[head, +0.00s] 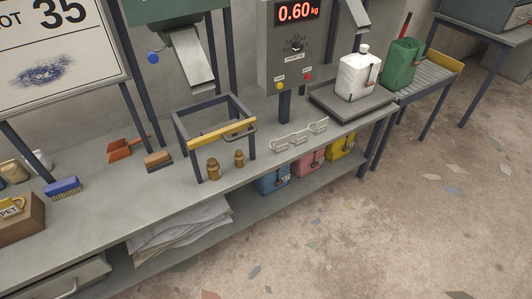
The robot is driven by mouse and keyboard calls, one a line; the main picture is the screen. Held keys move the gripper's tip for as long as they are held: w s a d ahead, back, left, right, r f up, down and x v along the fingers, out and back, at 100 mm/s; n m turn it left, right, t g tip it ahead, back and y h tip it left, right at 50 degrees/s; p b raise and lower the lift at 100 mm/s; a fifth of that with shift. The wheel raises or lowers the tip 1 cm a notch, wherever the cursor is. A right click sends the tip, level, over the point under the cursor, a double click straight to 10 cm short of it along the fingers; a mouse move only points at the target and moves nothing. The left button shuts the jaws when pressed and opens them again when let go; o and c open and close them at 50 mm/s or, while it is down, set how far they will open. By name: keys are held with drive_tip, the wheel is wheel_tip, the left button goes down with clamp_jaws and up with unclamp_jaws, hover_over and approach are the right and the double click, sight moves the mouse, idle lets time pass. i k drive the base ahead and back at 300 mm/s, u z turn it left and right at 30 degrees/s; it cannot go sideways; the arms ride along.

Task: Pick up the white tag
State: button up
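I cannot clearly make out a white tag. A small whitish item (40,160) stands at the far left of the bench, partly hidden behind tan containers (14,171); I cannot tell what it is. A yellow tag (12,209) marked "PET" shows on a brown box (20,226) at the left edge. A row of pale looped pieces (300,136) lies on the bench in front of the scale post. A white bag (357,76) with a small fitting on its side stands upright on the weighing plate. My gripper is not in view.
On the grey bench (130,210) are a blue brush (64,187), an orange dustpan (125,148), a dark frame (181,139) and two brass weights. A green bag (401,64) stands on the roller conveyor (428,79). Coloured bags sit on the lower shelf. The floor at right is open.

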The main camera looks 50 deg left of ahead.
sight(281, 145)
drive_tip(key=k, duration=0.45)
drive_tip(key=u, duration=1)
drive_tip(key=i, duration=0.35)
drive_tip(key=z, duration=0.8)
drive_tip(key=k, duration=0.15)
drive_tip(key=u, duration=2.55)
